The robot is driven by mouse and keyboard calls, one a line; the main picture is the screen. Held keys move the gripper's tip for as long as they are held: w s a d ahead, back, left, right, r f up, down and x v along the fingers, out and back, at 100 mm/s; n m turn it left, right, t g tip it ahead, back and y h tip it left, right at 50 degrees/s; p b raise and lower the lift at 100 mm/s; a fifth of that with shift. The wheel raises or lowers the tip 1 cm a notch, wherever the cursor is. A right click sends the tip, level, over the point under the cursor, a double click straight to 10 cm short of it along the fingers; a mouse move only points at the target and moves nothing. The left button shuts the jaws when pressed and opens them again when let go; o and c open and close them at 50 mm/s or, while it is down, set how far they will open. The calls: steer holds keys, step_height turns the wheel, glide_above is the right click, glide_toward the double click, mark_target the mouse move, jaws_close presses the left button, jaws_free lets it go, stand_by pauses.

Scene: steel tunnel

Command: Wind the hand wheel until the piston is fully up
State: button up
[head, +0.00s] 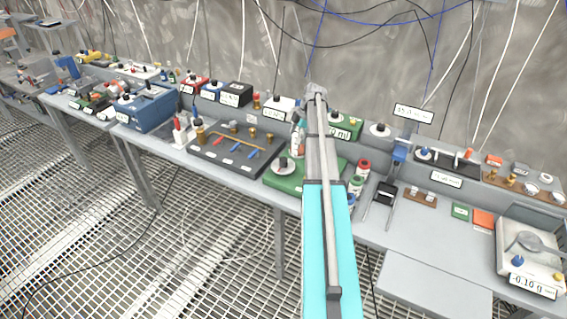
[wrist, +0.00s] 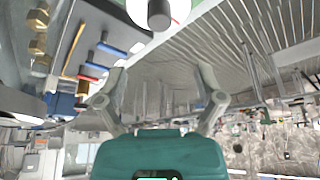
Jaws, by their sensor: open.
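A white disc-shaped hand wheel (head: 284,165) with a dark upright knob sits on a green base plate (head: 284,184) on the bench, just left of my arm. In the wrist view the white wheel (wrist: 128,8) shows at the top edge, cut off, with its grey knob (wrist: 159,14) and a red mark near its rim. My gripper (wrist: 162,75) is open and empty. Its fingers are apart from the knob, which lies beyond the tips. In the head view my arm covers part of the green plate. I cannot make out the piston or its height.
Left of the wheel is a dark board (head: 232,150) with brass and blue fittings. A scale (head: 528,240) is at the far right. The bench front edge borders a grated floor.

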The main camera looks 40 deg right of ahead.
mark_target(284, 159)
steer(key=shift+b+x, duration=5.55)
steer(key=shift+x, duration=0.7)
steer(key=shift+w, duration=0.1)
steer(key=shift+a, duration=0.1)
steer(key=c, duration=1)
steer(key=shift+a, duration=0.4)
steer(key=shift+c, duration=0.7)
steer(key=shift+d, duration=0.35)
